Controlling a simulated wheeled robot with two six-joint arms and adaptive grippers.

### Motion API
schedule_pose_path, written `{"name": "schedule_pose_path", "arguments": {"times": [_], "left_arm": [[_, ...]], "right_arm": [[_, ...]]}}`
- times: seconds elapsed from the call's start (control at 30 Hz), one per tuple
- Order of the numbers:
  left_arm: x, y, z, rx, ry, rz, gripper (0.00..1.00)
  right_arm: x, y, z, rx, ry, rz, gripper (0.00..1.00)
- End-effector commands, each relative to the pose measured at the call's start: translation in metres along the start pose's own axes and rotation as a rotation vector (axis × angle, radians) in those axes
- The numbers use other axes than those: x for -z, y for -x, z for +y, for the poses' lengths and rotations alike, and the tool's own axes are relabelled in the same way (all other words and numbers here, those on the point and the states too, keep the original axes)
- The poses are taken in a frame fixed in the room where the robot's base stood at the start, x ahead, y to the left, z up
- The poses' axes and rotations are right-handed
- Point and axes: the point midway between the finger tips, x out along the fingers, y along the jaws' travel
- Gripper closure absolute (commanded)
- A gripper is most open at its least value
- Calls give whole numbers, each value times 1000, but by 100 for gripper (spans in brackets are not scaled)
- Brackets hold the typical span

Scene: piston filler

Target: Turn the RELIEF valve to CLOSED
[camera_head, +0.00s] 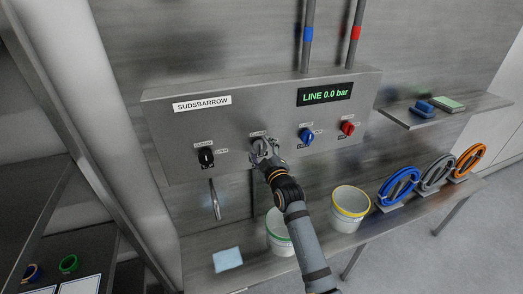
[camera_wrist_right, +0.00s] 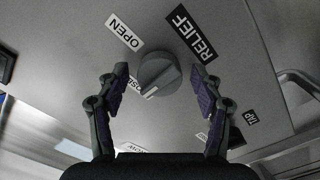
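The RELIEF valve is a round grey knob (camera_wrist_right: 160,76) with a raised bar across it. In the right wrist view it lies between and beyond the fingertips of my right gripper (camera_wrist_right: 160,84). The fingers are open, one on each side, and I cannot tell whether they touch it. An OPEN label (camera_wrist_right: 124,32) is at its upper left, the RELIEF label (camera_wrist_right: 194,32) at its upper right. Another label below left is partly hidden by the knob. In the head view my right gripper (camera_head: 264,150) covers most of the knob at the panel (camera_head: 180,140). My left gripper is not in view.
A black knob (camera_head: 206,157), a blue knob (camera_head: 306,135) and a red knob (camera_head: 347,128) sit on the same panel. The display (camera_head: 325,95) reads LINE 0.0 bar. Below are a green-rimmed bucket (camera_head: 279,240), a yellow-rimmed bucket (camera_head: 350,207) and coloured hose rings.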

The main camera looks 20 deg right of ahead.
Motion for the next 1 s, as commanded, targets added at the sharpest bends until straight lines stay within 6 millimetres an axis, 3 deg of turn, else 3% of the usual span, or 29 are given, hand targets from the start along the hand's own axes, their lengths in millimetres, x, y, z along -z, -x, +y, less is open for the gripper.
{"name": "schedule_pose_path", "arguments": {"times": [0.27, 0.7, 1.0], "left_arm": [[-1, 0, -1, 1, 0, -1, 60], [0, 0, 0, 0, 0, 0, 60], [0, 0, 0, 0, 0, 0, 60]], "right_arm": [[-1, 8, -1, 1, -1, -1, 34], [-1, 104, -1, 1, -1, -2, 34], [0, 121, 0, 0, -1, 0, 34]]}}
